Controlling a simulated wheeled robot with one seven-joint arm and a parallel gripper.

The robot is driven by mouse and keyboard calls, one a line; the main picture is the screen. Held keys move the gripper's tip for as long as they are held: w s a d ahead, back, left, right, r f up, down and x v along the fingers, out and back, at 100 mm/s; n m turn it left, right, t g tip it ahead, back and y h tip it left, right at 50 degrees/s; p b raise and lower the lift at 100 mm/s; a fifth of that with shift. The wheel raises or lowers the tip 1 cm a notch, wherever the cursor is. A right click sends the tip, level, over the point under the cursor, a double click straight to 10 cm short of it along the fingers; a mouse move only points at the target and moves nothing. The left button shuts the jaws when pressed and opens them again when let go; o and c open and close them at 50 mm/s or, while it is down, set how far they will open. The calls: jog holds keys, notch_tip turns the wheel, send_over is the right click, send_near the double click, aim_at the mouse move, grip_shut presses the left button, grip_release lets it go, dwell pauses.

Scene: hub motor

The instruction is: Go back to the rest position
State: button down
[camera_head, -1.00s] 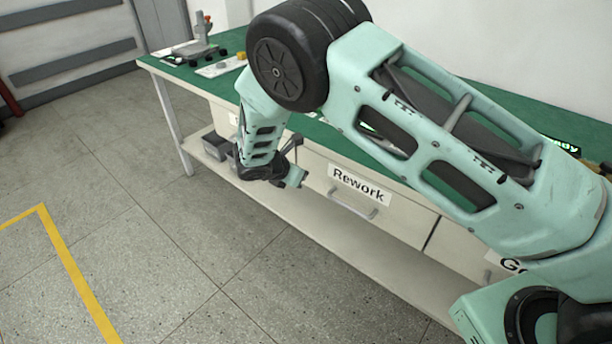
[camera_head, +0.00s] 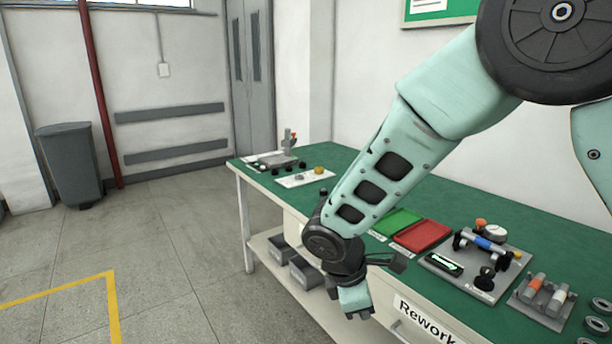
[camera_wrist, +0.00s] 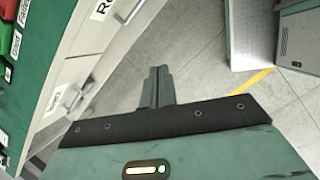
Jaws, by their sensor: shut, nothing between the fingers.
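My gripper (camera_head: 356,312) hangs at the front edge of the workbench, left of the Rework drawer, in the head view. In the wrist view its two fingers (camera_wrist: 157,84) are together, with nothing between them. My gripper points down and outward over the floor, apart from the bench. My arm crosses the right half of the head view and hides part of the bench top.
The green-topped workbench (camera_head: 540,225) carries a green tray (camera_head: 398,222), a red tray (camera_head: 422,236), a fixture (camera_head: 480,255) and several small parts. Grey bins (camera_head: 305,272) sit on the lower shelf. The floor (camera_head: 170,225) at left is clear, with a dark trash bin (camera_head: 72,165) beyond.

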jog(key=s+d+r+m+y+p, duration=0.1)
jog(key=s+r+m, duration=0.4)
jog(key=s, duration=0.6)
jog(key=s+d+r+m+g+y+p, duration=0.1)
jog(key=s+r+m, duration=0.4)
jog(key=s, duration=0.7)
notch_tip(320, 180, up, 3)
jog(key=shift+d+f+g+y+p, duration=0.1)
jog(key=shift+d+g+y+p, duration=0.2)
jog(key=shift+d+y, duration=0.65)
jog(key=shift+s+a+y, duration=0.1)
jog(key=shift+a+y, duration=0.15)
jog(key=shift+a, duration=0.05)
